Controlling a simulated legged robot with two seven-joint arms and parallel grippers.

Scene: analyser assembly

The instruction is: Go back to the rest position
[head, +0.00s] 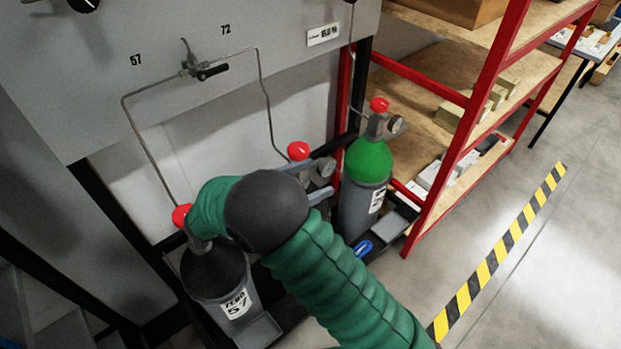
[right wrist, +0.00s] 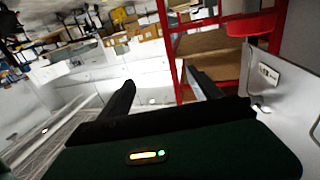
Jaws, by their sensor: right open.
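My right arm, in a green sleeve with a dark joint, crosses the lower middle of the head view in front of the gas bottles. My arm hides most of the middle bottle. My left gripper is not in view.
A dark bottle marked 57 (head: 214,272) and a green-topped bottle (head: 369,160) stand beside the grey panel (head: 160,60). A red-framed shelf (head: 462,140) is at the right. Clear floor with a yellow-black stripe (head: 500,250) lies at lower right.

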